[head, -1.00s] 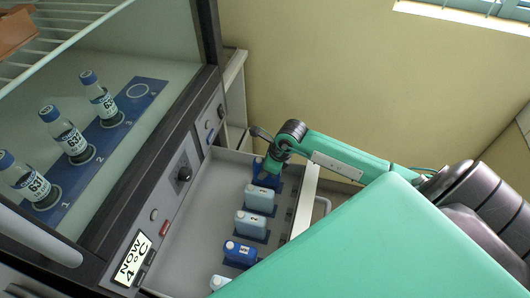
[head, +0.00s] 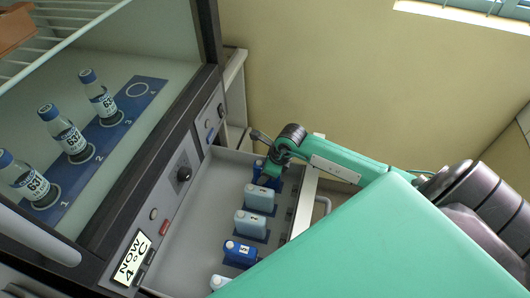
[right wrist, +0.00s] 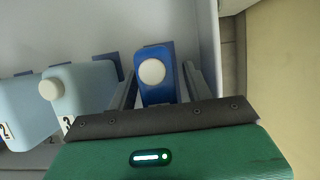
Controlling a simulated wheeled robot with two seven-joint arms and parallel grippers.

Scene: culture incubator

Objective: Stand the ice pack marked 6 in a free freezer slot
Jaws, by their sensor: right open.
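A dark blue ice pack with a white cap (right wrist: 154,73) stands at the far end of the row in the open drawer; in the head view (head: 267,180) my gripper partly covers it. Its number is hidden in both views. My right gripper (right wrist: 160,88) is open, with one finger on each side of this pack; whether they touch it I cannot tell. In the head view, my right gripper (head: 271,165) is over that slot. My left gripper is not in view.
Light blue packs marked 3 (head: 259,198) and 2 (head: 251,225), a dark blue pack (head: 241,253) and another light pack (head: 220,283) stand along the drawer (head: 195,225). Its left part is bare. Vials stand on a blue strip (head: 137,90) in the incubator. The drawer wall (right wrist: 207,40) is close right.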

